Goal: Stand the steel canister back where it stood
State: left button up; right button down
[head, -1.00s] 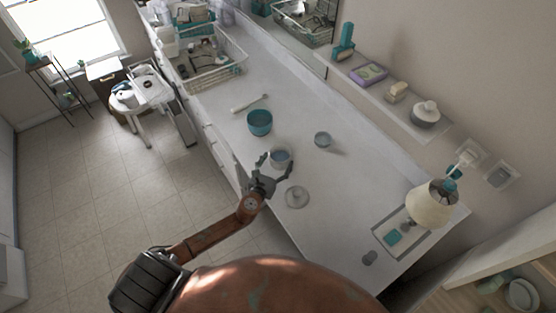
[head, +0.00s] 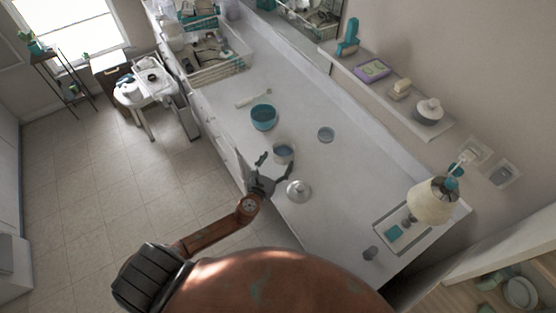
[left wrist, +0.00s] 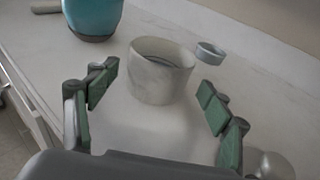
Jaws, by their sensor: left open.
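The steel canister (head: 283,155) stands upright on the long white counter, open at the top. In the left wrist view the canister (left wrist: 160,82) is a pale grey cylinder with a dark inside. My left gripper (head: 276,167) is open at the counter's near edge, with the canister just beyond and between its spread fingers. In the left wrist view the green-padded fingers of the gripper (left wrist: 157,85) show clear gaps on both sides of the canister. A round lid with a knob (head: 298,191) lies on the counter right of the gripper. My right gripper is out of view.
A teal pot (head: 263,118) stands close behind the canister, and a small grey-blue dish (head: 326,134) to its right. A pale stick-like utensil (head: 253,98) lies farther back. A tray (head: 401,232) and lamp (head: 431,202) stand at the right. Wire baskets (head: 215,67) stand at the far end.

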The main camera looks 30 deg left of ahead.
pick_arm(q)
jog(key=shift+s+r, duration=0.2)
jog(key=shift+s, duration=0.8)
jog(key=s+r, duration=0.2)
jog(key=s, duration=0.9)
jog(key=shift+s+d, duration=0.4)
